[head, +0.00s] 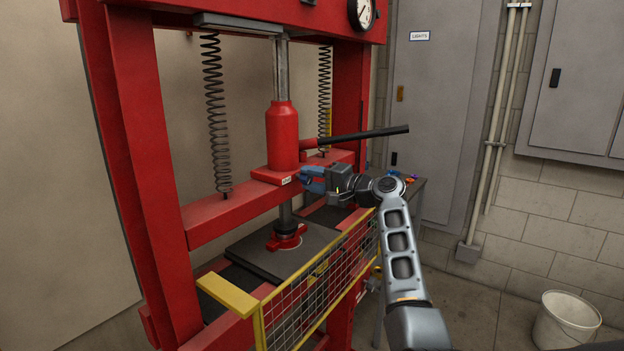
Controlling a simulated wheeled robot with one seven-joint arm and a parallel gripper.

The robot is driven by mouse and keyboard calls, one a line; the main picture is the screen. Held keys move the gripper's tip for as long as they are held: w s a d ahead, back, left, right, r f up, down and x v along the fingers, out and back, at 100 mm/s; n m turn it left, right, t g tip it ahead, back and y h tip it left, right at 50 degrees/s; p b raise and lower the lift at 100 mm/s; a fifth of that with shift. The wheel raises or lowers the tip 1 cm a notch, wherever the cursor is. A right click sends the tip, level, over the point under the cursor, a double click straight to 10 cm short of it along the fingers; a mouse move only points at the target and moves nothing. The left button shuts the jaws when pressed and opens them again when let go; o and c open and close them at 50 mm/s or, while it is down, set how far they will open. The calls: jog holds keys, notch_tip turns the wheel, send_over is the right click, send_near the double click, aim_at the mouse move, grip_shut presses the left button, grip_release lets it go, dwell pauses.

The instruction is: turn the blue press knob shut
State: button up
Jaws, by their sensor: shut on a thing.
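The blue press knob (312,173) sits at the front of the red jack base in the middle of the press, beside a small white label. My gripper (318,182) reaches in from the right and is shut on the knob. The jaws cover part of the knob, and its exact turn angle cannot be told at this size. The red jack cylinder (282,138) stands upright just left of and above the knob.
A black-ended pump handle (357,134) sticks out to the right above my gripper. A yellow mesh guard (318,285) stands below my arm. Coil springs (214,112) hang inside the red frame (140,140). A white bucket (566,322) stands on the floor at right.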

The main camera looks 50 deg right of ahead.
jog(key=o, duration=1)
jog(key=shift+o, duration=0.2)
jog(key=shift+s, duration=0.15)
jog(key=s+b, duration=0.1)
jog(key=s, duration=0.6)
jog(key=shift+s+d+b, duration=0.3)
jog(key=shift+s, duration=0.1)
